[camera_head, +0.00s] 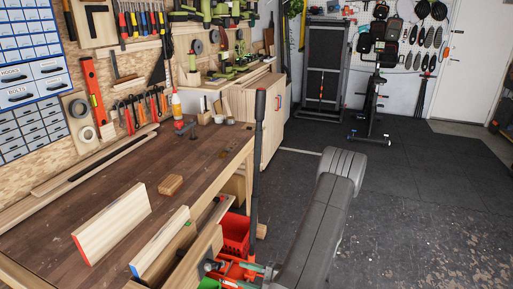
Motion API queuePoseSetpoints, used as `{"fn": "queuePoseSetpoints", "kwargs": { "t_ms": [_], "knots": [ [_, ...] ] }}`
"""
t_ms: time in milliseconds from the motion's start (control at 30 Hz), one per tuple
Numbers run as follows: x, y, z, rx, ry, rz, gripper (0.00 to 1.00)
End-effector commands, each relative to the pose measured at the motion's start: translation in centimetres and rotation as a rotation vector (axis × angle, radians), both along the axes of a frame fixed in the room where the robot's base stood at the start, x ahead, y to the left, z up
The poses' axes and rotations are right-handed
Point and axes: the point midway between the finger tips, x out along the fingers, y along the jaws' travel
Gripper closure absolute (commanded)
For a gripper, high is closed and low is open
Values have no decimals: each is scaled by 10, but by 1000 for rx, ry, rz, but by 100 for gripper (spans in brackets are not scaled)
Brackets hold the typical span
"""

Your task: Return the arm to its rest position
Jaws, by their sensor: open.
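A thick grey link of my arm (318,222) rises from the bottom middle of the view, just right of the workbench, and ends in a rounded joint at its top. My gripper is not in view. No part of the visible arm link appears to touch the wooden workbench (135,180).
On the bench are a board with a red edge (112,222), a board with a blue edge (160,243), a small wood block (171,185) and a glue bottle (177,106). A red crate (235,235) and an upright dark pole (257,150) stand beside it. The right floor is clear.

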Motion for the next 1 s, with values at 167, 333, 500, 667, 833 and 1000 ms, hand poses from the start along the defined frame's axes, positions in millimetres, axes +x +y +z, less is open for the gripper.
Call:
{"fn": "queuePoseSetpoints", "kwargs": {
  "t_ms": [167, 333, 500, 667, 833, 1000],
  "knots": [
    [9, 28, 1, 1, 2, 4, 55],
    [18, 52, 1, 0, 1, 5, 55],
    [26, 75, 1, 0, 0, 4, 55],
    [32, 90, 1, 0, 0, 1, 55],
    [36, 98, 1, 0, -1, 0, 55],
    [36, 99, 0, 0, -1, -1, 55]
  ]
}}
